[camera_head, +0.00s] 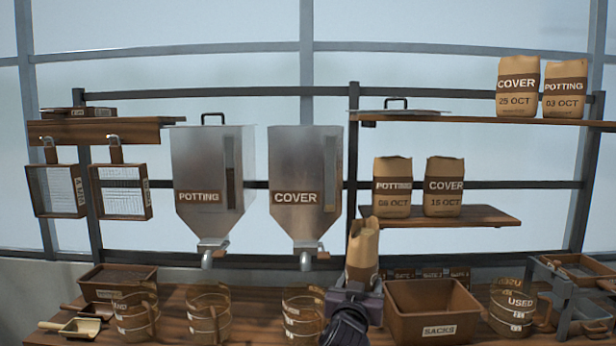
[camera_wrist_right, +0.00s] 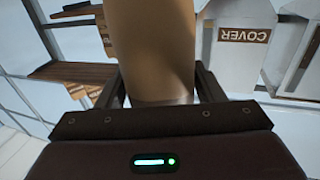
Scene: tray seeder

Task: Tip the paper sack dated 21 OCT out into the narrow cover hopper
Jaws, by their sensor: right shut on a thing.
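My right gripper (camera_head: 358,290) is shut on a brown paper sack (camera_head: 363,250) and holds it upright above the bench, right of and below the cover hopper. In the right wrist view the sack (camera_wrist_right: 155,50) stands between the two fingers; no date on it can be read. The narrow cover hopper (camera_head: 304,170) is a grey metal bin labelled COVER, with a sight window and a spout; it also shows in the right wrist view (camera_wrist_right: 240,60). No lid is seen on it. My left gripper is not in view.
The wider POTTING hopper (camera_head: 210,170) stands left, with a handled lid. Sacks dated 08 OCT (camera_head: 392,188) and 15 OCT (camera_head: 444,187) stand on the lower shelf, two more on the upper shelf (camera_head: 480,119).

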